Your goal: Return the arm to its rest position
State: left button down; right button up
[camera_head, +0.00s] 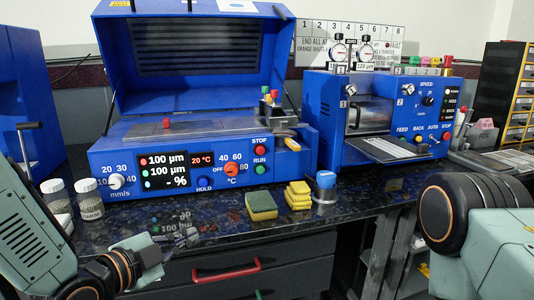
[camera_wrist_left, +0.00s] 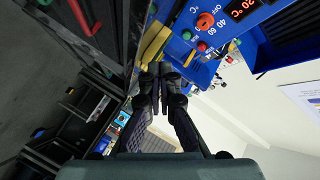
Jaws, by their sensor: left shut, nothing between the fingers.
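My left arm (camera_head: 22,222) comes in at the lower left of the head view. Its gripper (camera_head: 185,236) is low over the front of the dark speckled bench (camera_head: 340,214), shut and empty. In the left wrist view the gripper's fingertips (camera_wrist_left: 160,72) meet in the middle, with nothing between them. My right arm (camera_head: 490,225) shows at the lower right of the head view as a black and orange joint with pale green links. Its gripper is outside the frame.
A blue coating machine (camera_head: 190,172) with its lid raised and a blue roller press (camera_head: 318,110) stand behind. Two jars (camera_head: 89,199) are at left. A green-yellow sponge (camera_head: 262,206), yellow sponges (camera_head: 298,195) and a blue-lidded container (camera_head: 325,188) sit near the front edge. Drawers (camera_head: 235,274) lie below.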

pick_arm(q)
jog(key=s+a+f+n+g+y+p, duration=0.1)
jog(key=s+a+f+n+g+y, duration=0.15)
jog(key=s+f+n, duration=0.45)
jog(key=s+a+f+n+g+y+p, duration=0.1)
jog(key=s+a+f+n+g+y, duration=0.25)
jog(key=f+n, duration=0.5)
jog(key=s+f+n+g+p, duration=0.1)
jog(key=s+f+g, duration=0.2)
jog(key=s, duration=0.8)
jog(key=s+f+n+g+y+p, duration=0.1)
jog(key=s+f+g+p, duration=0.1)
jog(key=s+f+g, duration=0.2)
jog(key=s+f, duration=0.3)
jog(key=s, duration=0.5)
jog(key=shift+s+a, duration=0.15)
jog(key=shift+a, duration=0.1)
